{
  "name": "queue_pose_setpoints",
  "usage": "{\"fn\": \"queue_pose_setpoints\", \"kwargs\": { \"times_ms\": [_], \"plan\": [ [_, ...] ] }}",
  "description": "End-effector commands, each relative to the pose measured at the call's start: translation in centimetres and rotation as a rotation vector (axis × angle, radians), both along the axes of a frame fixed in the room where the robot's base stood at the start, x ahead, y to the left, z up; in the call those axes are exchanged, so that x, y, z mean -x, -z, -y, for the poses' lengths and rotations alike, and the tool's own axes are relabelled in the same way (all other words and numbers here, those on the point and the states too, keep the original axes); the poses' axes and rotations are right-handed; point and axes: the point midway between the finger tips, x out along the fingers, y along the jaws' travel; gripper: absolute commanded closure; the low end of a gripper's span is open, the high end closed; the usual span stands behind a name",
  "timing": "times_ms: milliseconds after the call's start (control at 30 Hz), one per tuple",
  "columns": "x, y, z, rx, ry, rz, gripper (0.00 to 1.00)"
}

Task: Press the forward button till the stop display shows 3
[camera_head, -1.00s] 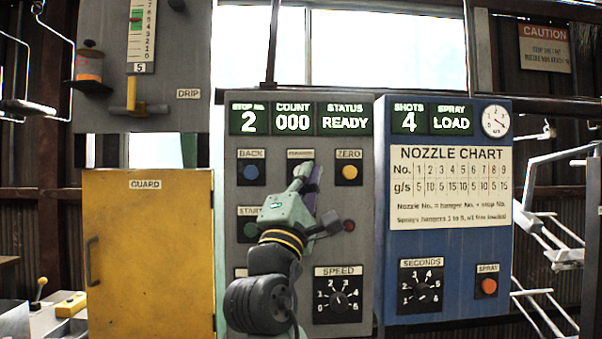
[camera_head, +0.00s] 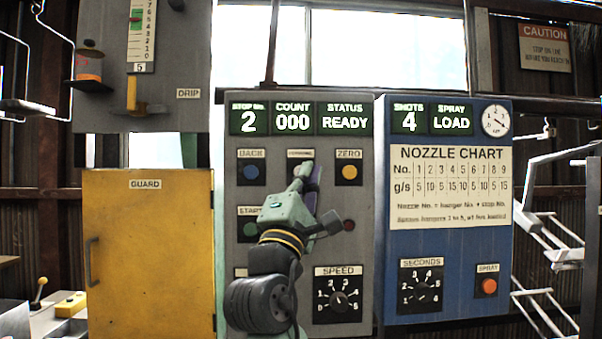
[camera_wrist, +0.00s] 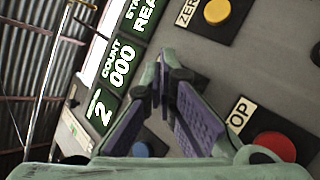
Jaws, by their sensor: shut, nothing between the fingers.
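The stop display (camera_head: 249,118) on the grey panel reads 2. It also shows in the wrist view (camera_wrist: 101,115). The forward button is hidden behind my gripper (camera_head: 306,168), and its label (camera_head: 300,154) shows just above the fingertips. My gripper is shut and empty, with its fingertips over the forward button's place, between the blue back button (camera_head: 251,172) and the yellow zero button (camera_head: 349,172). In the wrist view the purple-padded fingers (camera_wrist: 165,82) point at the panel. I cannot tell whether the fingertips touch the button.
The count display (camera_head: 293,118) reads 000 and the status display (camera_head: 345,118) reads READY. A red stop button (camera_wrist: 274,146) lies close to my gripper. A speed dial (camera_head: 340,294) sits below. A blue spray panel (camera_head: 449,250) is to the right, a yellow guard door (camera_head: 147,255) to the left.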

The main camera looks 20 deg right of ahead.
Motion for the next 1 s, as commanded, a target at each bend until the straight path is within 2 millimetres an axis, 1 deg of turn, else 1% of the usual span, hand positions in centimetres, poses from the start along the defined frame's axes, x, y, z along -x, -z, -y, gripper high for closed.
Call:
{"fn": "queue_pose_setpoints", "kwargs": {
  "times_ms": [300,1000],
  "plan": [
    [-0.8,0.0,0.2,0.000,-0.001,-0.001,1.00],
    [-1.2,0.0,0.3,0.000,0.000,0.000,1.00]
  ]
}}
